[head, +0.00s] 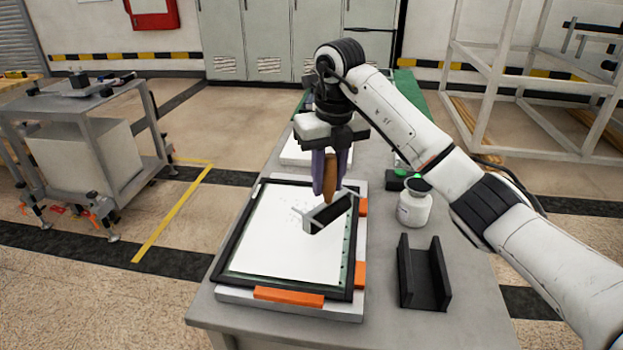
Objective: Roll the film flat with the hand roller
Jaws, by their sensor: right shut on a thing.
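The white film (275,245) lies in a dark-framed panel (231,252) on a light base with orange blocks at its edges. Small specks or marks show near the film's upper middle. The hand roller (329,212) has a dark cylinder in a light metal frame and a brown handle. My right gripper (331,188) is shut on the handle, pointing down. The roller is over the film's right part, tilted in the picture; I cannot tell whether it touches the film. My left gripper is not in view.
A white bottle (413,209) and a dark U-shaped holder (424,280), empty, stand right of the panel on the grey table (385,315). A small device with a green button (400,173) is behind the bottle. A grey cart (95,150) stands at left.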

